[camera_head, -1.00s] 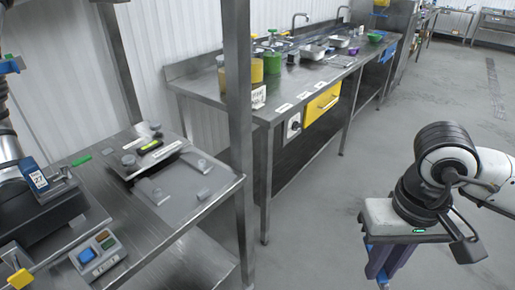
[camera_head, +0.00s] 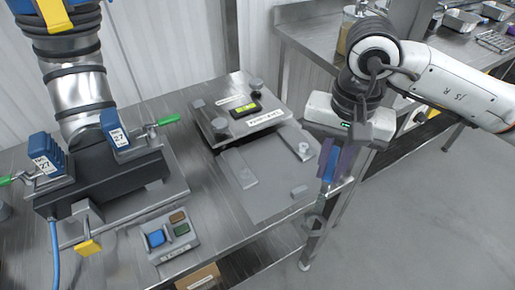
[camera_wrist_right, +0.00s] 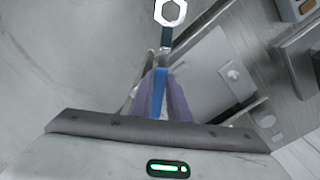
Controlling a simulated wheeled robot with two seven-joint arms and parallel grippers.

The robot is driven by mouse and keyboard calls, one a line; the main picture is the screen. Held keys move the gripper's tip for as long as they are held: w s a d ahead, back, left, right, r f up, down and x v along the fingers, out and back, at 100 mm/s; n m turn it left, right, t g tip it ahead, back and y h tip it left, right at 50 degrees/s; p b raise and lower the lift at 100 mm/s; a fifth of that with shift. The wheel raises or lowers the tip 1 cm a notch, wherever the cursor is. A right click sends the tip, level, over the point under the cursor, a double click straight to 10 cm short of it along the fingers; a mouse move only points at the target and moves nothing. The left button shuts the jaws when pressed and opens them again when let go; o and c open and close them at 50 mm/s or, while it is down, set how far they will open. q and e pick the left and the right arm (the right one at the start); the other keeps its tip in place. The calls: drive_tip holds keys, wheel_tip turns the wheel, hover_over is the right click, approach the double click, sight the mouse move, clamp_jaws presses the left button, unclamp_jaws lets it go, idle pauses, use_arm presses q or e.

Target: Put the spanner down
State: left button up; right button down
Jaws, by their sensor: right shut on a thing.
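My right gripper (camera_head: 328,172) hangs beside the right edge of the near steel bench. My left gripper is not in view.
A second bench (camera_head: 305,30) stands behind. The mat has bare room in its middle.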

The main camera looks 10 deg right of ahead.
drive_tip(key=w+a+r+m+b, duration=0.1)
drive_tip(key=w+a+m, duration=0.25)
drive_tip(key=m, duration=0.95)
drive_tip(key=w+a+m+b, duration=0.15)
drive_tip(key=w+m, duration=0.25)
drive_tip(key=m, duration=0.9)
drive_tip(key=f, duration=0.3)
drive_tip(key=f+p, duration=0.1)
drive_tip(key=f, duration=0.2)
drive_tip(key=f+p, duration=0.1)
drive_tip(key=f, duration=0.2)
drive_tip(key=shift+w+a+f, duration=0.15)
drive_tip(key=shift+w+a, duration=0.05)
drive_tip(key=shift+a, duration=0.05)
drive_tip(key=shift+f, duration=0.1)
drive_tip(key=c, duration=2.1)
unclamp_jaws()
drive_tip(key=shift+f, duration=0.1)
drive_tip(key=o, duration=0.4)
